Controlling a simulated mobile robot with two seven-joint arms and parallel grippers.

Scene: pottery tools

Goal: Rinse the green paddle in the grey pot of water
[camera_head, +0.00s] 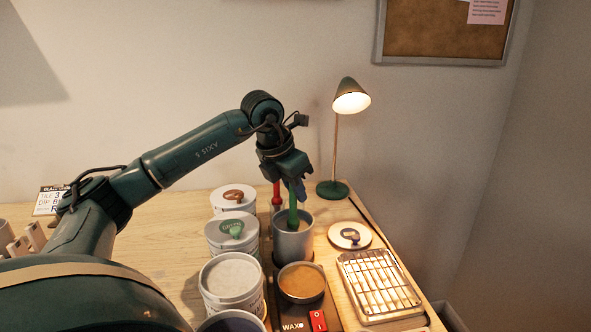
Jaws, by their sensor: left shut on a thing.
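The green paddle (293,213) is held upright by my left gripper (295,188), whose fingers are shut on its upper part. The paddle's lower part reaches down into the mouth of the grey pot (293,244), and the pot's near wall and rim hide its end. The gripper is above the pot's rim, apart from it. The water inside is too small to make out clearly. My right gripper is not in view.
A red-handled tool (277,194) stands just left of the paddle. Several tubs, including a white one (231,278), line the left. A wax pot (301,282) is in front, a wire rack (378,285) and round lid (349,236) are right, and a lamp (334,188) is behind.

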